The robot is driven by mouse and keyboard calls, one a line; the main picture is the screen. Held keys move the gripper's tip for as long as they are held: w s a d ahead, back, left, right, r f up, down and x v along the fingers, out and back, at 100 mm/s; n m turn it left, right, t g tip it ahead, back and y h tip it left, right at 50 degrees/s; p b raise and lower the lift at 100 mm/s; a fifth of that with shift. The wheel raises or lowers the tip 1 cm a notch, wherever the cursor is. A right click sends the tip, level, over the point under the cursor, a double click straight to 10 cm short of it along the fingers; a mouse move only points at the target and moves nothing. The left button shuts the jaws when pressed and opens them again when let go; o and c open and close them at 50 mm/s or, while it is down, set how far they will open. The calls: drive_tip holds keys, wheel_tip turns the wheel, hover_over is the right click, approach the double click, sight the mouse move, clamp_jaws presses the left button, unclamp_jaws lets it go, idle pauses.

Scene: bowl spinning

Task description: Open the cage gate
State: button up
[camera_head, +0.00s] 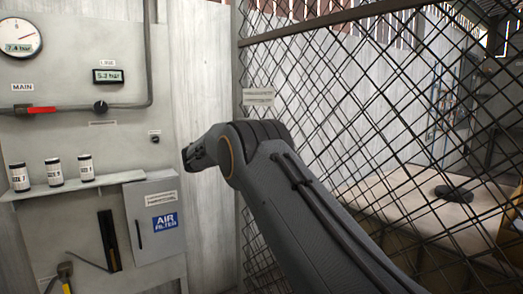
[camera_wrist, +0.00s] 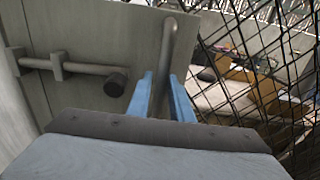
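The cage gate (camera_head: 350,100) is a dark wire mesh panel in a metal frame, filling the right of the head view. Its mesh also shows at the right of the wrist view (camera_wrist: 245,70). In the wrist view a grey bent metal bar (camera_wrist: 168,45) runs down between the two blue fingers of my gripper (camera_wrist: 161,88). The fingers stand apart with a gap, and I cannot tell whether they touch the bar. A sliding bolt (camera_wrist: 85,67) with a dark round end lies left of the fingers. In the head view my arm hides the bar and bolt, and the fingers are not visible.
A wall panel on the left carries a gauge (camera_head: 20,37), a red-handled valve (camera_head: 37,109), a shelf with small jars (camera_head: 55,172) and an air filter box (camera_head: 155,215). Behind the mesh, a dark round object (camera_head: 454,194) rests on a pale surface.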

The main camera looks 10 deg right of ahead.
drive_tip(key=shift+o, duration=0.9)
drive_tip(key=b+v, duration=0.1)
drive_tip(key=v, duration=0.6)
drive_tip(key=shift+s+a, duration=0.15)
drive_tip(key=shift+a, duration=0.25)
drive_tip(key=s+d+f+m+g+y+p, duration=0.1)
drive_tip(key=s+d+f+m+g+y, duration=0.25)
drive_tip(key=s+d+f, duration=0.45)
drive_tip(key=s+d+f+m+g+y+p, duration=0.1)
drive_tip(key=s+d+f+m+g+y, duration=0.3)
drive_tip(key=s, duration=0.6)
drive_tip(key=s+f+m+y+p, duration=0.1)
drive_tip(key=s+m, duration=0.4)
drive_tip(key=s, duration=0.6)
drive_tip(key=s+f+m+y, duration=0.4)
drive_tip(key=s+f+m, duration=0.1)
drive_tip(key=s, duration=0.6)
drive_tip(key=s+a+f+m+y+p, duration=0.1)
drive_tip(key=s+f+m+y, duration=0.2)
drive_tip(key=s, duration=0.9)
drive_tip(key=m, duration=0.3)
drive_tip(key=shift+f+g+p, duration=0.3)
drive_tip(key=shift+f+g, duration=0.05)
